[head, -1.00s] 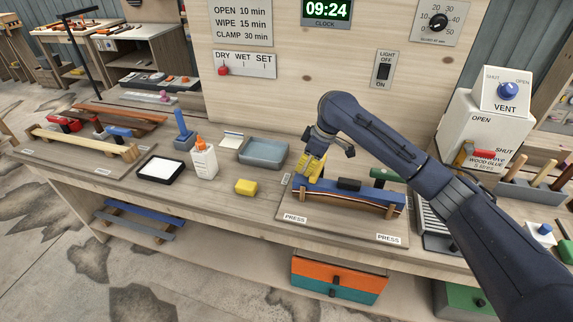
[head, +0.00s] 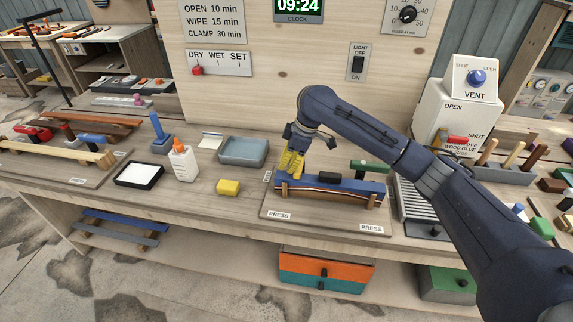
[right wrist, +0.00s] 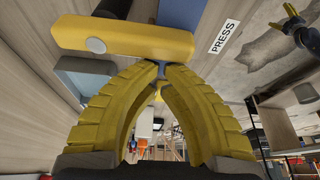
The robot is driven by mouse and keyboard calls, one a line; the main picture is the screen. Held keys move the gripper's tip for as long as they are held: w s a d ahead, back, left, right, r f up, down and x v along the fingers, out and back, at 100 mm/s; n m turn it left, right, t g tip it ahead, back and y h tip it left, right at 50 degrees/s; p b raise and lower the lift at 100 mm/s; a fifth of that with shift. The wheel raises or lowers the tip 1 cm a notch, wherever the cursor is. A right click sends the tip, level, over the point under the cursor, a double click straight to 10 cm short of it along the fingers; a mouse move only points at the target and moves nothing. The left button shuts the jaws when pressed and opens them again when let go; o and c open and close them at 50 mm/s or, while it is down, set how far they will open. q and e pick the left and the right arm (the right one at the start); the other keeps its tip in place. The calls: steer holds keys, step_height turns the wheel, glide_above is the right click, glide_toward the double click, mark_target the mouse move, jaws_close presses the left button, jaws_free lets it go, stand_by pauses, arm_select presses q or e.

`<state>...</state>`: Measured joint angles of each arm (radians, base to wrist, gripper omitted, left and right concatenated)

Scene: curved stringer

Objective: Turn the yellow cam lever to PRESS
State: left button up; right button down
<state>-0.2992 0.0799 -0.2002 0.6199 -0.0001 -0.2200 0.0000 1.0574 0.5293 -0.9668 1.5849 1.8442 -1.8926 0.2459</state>
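The yellow cam lever (right wrist: 125,38) is a thick bar with a round grey pivot pin, seen close up in the right wrist view. In the head view I cannot separate it from my yellow fingers. My right gripper (head: 290,166) is over the left end of the blue curved press (head: 345,190). In the right wrist view its fingertips (right wrist: 162,70) come together right beside the lever's edge, with nothing visible between them; contact is unclear. A PRESS label (head: 279,216) lies at the board's left front; one label (right wrist: 223,36) shows right of the lever.
A second PRESS label (head: 371,228) is at the board's right front. A yellow block (head: 228,187), a glue bottle (head: 183,162) and a grey tray (head: 243,151) stand to the left. A slatted rack (head: 421,208) is close on the right.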

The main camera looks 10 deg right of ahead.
step_height(320, 180, up, 10)
steer(key=shift+a+f, duration=0.25)
stand_by(0.5)
steer(key=shift+w, duration=0.1)
